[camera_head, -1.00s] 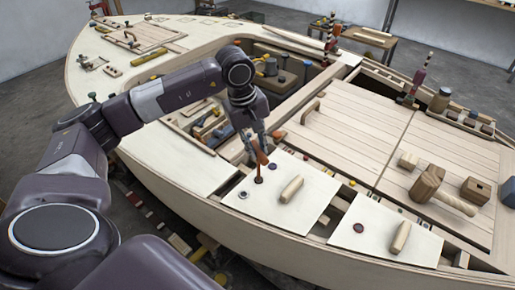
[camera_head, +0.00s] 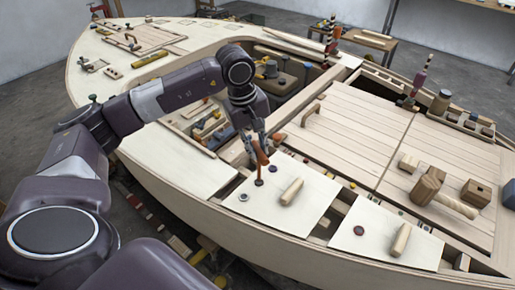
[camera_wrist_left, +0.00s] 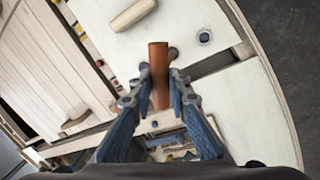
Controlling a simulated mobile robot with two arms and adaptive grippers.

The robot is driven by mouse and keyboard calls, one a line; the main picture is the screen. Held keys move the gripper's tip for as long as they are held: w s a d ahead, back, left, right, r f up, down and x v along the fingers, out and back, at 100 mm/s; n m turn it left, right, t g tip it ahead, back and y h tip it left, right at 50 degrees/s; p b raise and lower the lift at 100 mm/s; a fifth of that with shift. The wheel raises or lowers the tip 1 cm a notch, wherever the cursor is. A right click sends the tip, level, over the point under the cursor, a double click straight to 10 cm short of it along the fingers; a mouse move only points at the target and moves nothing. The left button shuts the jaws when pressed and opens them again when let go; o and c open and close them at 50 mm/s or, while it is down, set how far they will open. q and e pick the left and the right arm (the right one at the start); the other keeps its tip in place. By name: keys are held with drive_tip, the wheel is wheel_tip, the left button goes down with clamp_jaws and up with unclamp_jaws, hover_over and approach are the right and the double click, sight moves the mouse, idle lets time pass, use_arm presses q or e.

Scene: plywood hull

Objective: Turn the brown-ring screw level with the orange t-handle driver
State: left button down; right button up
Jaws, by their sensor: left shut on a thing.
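The orange t-handle driver (camera_head: 260,153) stands over the near pale panel (camera_head: 305,210), its shaft reaching down to a dark brown round screw head (camera_head: 259,182). I cannot tell how high that screw sits or make out its ring clearly. My left gripper (camera_head: 257,143) is shut on the driver's handle from above. In the left wrist view the orange handle (camera_wrist_left: 158,75) lies between the fingers (camera_wrist_left: 158,100) and hides the driver's tip and the screw below. My right gripper is not in view.
A grey-ringed screw (camera_head: 243,197) and a purple one (camera_head: 272,169) flank the driver. A wooden grip (camera_head: 291,190) lies on the same panel. A wooden mallet (camera_head: 443,193) and blocks are at the right. Open compartments lie behind the panel.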

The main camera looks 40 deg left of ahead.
use_arm(q)
drive_tip(key=m, duration=0.3)
drive_tip(key=shift+w+b, duration=0.1)
drive_tip(key=shift+b, duration=0.25)
drive_tip(key=m+g, duration=0.1)
drive_tip(key=m, duration=0.3)
drive_tip(key=shift+w+d+m+h+b, duration=0.1)
drive_tip(key=shift+m+h+b, duration=0.2)
drive_tip(key=shift+h+b, duration=0.1)
drive_tip(key=m, duration=0.4)
drive_tip(key=shift+w+g+b, duration=0.1)
drive_tip(key=shift+g+b, duration=0.3)
drive_tip(key=shift+m, duration=1.3)
